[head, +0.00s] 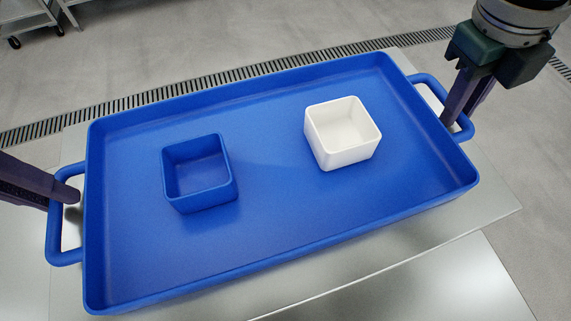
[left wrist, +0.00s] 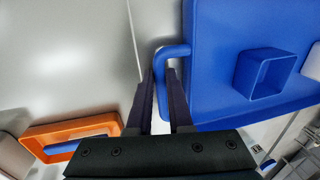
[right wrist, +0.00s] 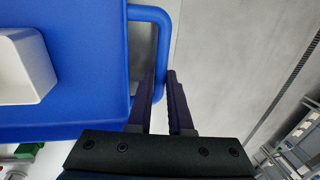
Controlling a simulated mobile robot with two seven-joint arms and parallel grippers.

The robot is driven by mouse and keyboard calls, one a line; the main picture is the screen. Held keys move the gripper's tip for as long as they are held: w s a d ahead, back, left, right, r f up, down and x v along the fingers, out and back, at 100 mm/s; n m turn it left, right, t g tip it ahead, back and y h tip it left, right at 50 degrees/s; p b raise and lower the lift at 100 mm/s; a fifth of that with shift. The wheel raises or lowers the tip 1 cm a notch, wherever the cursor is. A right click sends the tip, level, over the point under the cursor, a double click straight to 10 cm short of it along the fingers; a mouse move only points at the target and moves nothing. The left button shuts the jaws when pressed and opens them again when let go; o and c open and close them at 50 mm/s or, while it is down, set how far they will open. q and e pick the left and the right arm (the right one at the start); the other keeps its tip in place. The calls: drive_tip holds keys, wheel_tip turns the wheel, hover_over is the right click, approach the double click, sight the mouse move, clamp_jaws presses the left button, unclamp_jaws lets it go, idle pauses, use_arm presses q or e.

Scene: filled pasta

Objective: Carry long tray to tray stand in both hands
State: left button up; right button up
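The long blue tray (head: 270,215) has a looped handle at each end and fills the middle of the head view. It carries a blue square bowl (head: 199,175) on the left and a white square bowl (head: 343,133) on the right. My left gripper (head: 72,190) is at the left handle (left wrist: 163,78), with the bar closely between its fingers. My right gripper (head: 452,118) is at the right handle (right wrist: 161,55), its fingers closely on both sides of the bar. Both look shut on the handles. Whether the tray touches the metal table beneath is unclear.
The metal table (head: 420,285) lies below the tray. An orange tray (left wrist: 45,132) with something blue in it shows in the left wrist view. A floor drain grate (head: 225,77) runs behind. A wheeled rack (head: 30,18) stands at the far left. The floor behind is mostly clear.

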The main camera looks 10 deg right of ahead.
use_arm(q)
drive_tip(key=o, duration=0.4)
drive_tip(key=shift+r, duration=0.1)
use_arm(e)
drive_tip(key=o, duration=0.4)
drive_tip(key=shift+r, duration=0.1)
use_arm(q)
drive_tip(key=shift+o, duration=0.2)
use_arm(e)
drive_tip(key=shift+o, duration=0.2)
drive_tip(key=shift+r, duration=0.1)
use_arm(q)
wheel_tip(320, 180, up, 12)
drive_tip(key=a, duration=0.2)
drive_tip(key=shift+a, duration=0.15)
use_arm(e)
wheel_tip(320, 180, up, 12)
drive_tip(key=a, duration=0.2)
drive_tip(key=shift+a+f, duration=0.2)
use_arm(q)
drive_tip(key=shift+s, duration=0.1)
use_arm(e)
drive_tip(key=shift+s, duration=0.1)
use_arm(q)
drive_tip(key=a+b, duration=0.1)
drive_tip(key=a, duration=0.5)
drive_tip(key=shift+b, duration=0.35)
use_arm(e)
drive_tip(key=shift+f, duration=0.95)
